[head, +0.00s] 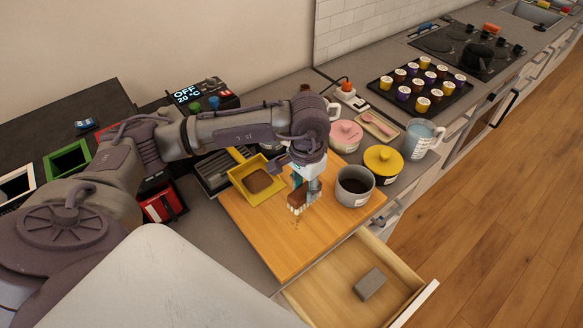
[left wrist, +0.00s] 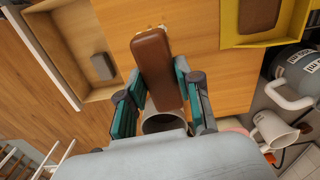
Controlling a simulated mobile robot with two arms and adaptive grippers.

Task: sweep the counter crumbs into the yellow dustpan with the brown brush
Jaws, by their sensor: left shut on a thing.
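My left gripper (head: 304,178) is shut on the brown brush (head: 297,197), bristles down, over the wooden board. In the left wrist view, the brush's brown back (left wrist: 154,60) sits between the teal fingers of my gripper (left wrist: 158,82). A few small crumbs (head: 296,222) lie on the board just in front of the bristles; whether the bristles touch the board I cannot tell. The yellow dustpan (head: 269,192) lies left of the brush, with a brown patch inside it. The dustpan's corner also shows in the left wrist view (left wrist: 238,41). My right gripper is out of view.
A grey pot (head: 353,190) stands close to the right of my gripper on the wooden board (head: 275,238). A yellow-lidded jar (head: 383,160) and a pitcher (head: 421,138) stand beyond. An open drawer (head: 335,285) below the front edge holds a grey block (head: 369,284).

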